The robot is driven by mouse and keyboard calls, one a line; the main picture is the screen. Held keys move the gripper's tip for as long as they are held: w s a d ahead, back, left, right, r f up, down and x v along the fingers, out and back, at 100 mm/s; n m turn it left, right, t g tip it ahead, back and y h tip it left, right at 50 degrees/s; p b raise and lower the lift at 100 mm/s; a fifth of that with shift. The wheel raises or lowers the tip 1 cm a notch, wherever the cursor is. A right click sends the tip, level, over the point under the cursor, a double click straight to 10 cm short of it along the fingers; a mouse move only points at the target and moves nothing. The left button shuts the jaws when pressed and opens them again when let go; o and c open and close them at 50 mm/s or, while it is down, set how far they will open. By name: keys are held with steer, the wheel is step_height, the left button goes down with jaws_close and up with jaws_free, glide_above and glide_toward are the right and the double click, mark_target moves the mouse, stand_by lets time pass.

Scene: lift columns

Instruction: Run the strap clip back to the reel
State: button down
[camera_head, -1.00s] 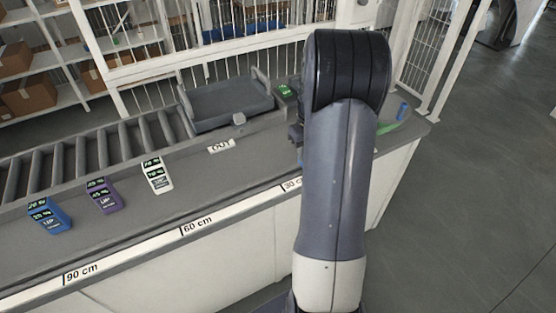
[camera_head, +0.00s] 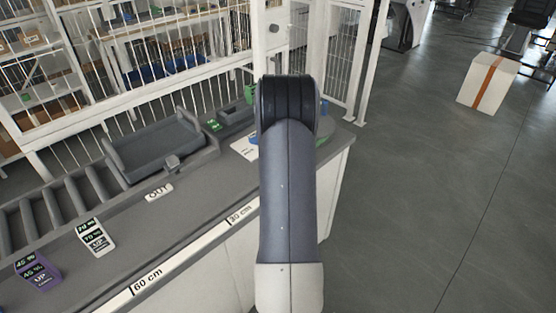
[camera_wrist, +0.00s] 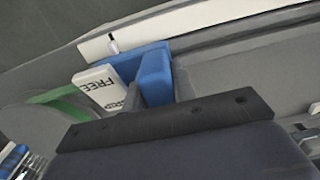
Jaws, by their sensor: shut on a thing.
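In the wrist view my gripper (camera_wrist: 160,95) is low in the middle, its dark body covering the bottom. It is shut on a blue block, which I take to be the strap clip (camera_wrist: 155,75). A white tag (camera_wrist: 103,88) reading "FREE" and more, partly covered, is just left of it. A green strap (camera_wrist: 58,98) curves over a pale round surface at the left. In the head view my arm hides the gripper and the clip. A bit of green (camera_head: 321,140) shows right of the arm; I cannot tell which part is the reel.
The grey counter (camera_head: 190,208) carries a grey tray (camera_head: 155,150), an "OUT" sign (camera_head: 159,192), and white (camera_head: 95,237) and purple (camera_head: 37,271) labelled blocks. A white mesh fence stands behind. A white box with an orange band (camera_head: 489,82) is on the open floor at right.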

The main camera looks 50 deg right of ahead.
steer(key=shift+d+r, duration=0.1)
steer(key=shift+d, duration=0.1)
steer(key=c, duration=1.4)
jaws_free()
steer(key=shift+d, duration=0.15)
steer(key=shift+o, duration=1.2)
step_height(320, 180, up, 11)
steer(key=shift+f+b, duration=0.15)
steer(key=shift+b, duration=0.4)
steer(key=shift+f, duration=0.15)
